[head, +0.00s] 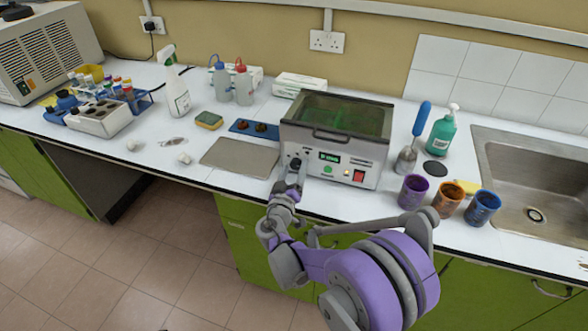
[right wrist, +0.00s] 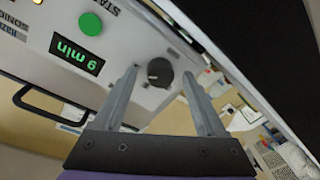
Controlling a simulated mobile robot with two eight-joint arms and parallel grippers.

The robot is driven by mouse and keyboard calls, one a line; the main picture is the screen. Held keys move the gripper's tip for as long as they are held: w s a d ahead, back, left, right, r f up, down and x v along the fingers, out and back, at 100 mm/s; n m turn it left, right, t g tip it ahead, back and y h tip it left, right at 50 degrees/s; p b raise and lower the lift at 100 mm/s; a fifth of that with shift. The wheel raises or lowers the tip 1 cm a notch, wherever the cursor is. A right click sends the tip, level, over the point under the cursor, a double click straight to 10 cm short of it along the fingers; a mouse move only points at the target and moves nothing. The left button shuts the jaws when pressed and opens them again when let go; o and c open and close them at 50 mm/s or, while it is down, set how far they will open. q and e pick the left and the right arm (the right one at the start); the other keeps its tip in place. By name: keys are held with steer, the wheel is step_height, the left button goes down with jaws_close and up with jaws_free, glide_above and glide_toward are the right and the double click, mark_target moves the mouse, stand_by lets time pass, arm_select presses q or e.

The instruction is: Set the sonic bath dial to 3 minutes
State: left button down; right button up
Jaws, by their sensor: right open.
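The sonic bath (head: 335,145) is a white box with a tinted lid on the bench. Its front has a green display (head: 330,157), a green button (head: 328,170) and a red switch (head: 359,176). The dark round dial (right wrist: 160,72) shows in the right wrist view, between and just beyond my open fingers. The display (right wrist: 77,53) there reads in minutes, upside down; I cannot surely tell 6 from 9. My right gripper (head: 294,172) is at the left of the front panel, largely covering the dial in the head view. No contact is visible.
Purple (head: 413,192), brown (head: 448,199) and blue (head: 482,208) cups stand right of the bath, before the sink (head: 535,180). A grey mat (head: 240,158) lies to its left. Bottles and a tube rack stand further left.

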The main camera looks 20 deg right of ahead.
jaws_close()
stand_by(0.4)
steer(key=n+b, duration=0.1)
steer(key=n, duration=0.4)
steer(key=shift+n+g, duration=0.3)
steer(key=n+b, duration=0.1)
steer(key=n, duration=0.5)
steer(key=shift+w+a+g, duration=0.1)
steer(key=shift+g, duration=0.2)
steer(key=n+h+b, duration=0.1)
steer(key=n, duration=0.4)
steer(key=shift+n+g+b, duration=0.3)
steer(key=shift+n+b, duration=0.05)
steer(key=shift+n, duration=0.05)
steer(key=n+b, duration=0.1)
steer(key=n, duration=0.3)
steer(key=shift+n+h, duration=0.3)
steer(key=shift+h, duration=0.1)
